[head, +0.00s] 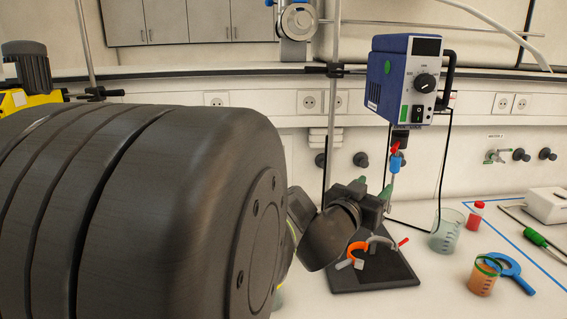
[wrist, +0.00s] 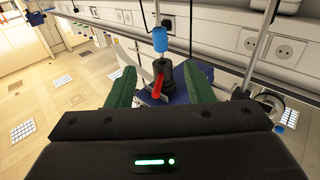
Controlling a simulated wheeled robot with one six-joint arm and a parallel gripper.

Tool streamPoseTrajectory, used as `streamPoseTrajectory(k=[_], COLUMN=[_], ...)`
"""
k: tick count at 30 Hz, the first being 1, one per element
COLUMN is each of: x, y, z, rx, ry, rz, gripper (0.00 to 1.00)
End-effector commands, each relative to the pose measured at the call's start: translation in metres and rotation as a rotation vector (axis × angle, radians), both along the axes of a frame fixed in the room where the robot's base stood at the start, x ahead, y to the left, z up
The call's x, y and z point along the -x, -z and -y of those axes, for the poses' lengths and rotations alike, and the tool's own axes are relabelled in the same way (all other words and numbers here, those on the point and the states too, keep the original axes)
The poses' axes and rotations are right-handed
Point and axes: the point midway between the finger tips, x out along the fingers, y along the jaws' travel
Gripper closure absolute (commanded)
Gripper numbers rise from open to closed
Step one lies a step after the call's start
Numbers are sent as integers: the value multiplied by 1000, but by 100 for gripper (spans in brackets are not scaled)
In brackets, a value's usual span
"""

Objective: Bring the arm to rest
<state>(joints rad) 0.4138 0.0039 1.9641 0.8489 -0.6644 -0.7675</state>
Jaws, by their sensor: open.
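My gripper (head: 372,191) is open in front of a lab stand in the head view. In the wrist view its two green fingers (wrist: 159,86) are spread apart. A dark fitting with a red lever (wrist: 157,84) and a blue part (wrist: 160,39) above it shows in the gap between them; I cannot tell its distance. I see nothing held. My large dark arm link fills the left of the head view and hides much of the bench behind it.
A blue and grey stirrer unit (head: 403,80) hangs over a dark stand base (head: 375,272). To its right are a beaker (head: 447,231), a red bottle (head: 475,216), an orange cup (head: 482,280), a blue magnifier (head: 511,268), a green-handled tool (head: 536,238) and a white box (head: 549,205).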

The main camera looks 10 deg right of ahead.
Motion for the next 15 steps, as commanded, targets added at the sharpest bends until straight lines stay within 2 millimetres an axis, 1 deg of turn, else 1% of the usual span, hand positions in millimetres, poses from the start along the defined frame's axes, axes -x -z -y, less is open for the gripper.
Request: streamPoseTrajectory(k=[8, 11, 15], x=[-2, -6, -17], y=[0, -1, -2], z=[2, 7, 21], rx=[0, -1, -2], ry=[0, 1, 2], rz=[0, 1, -1], gripper=[53, 53, 53])
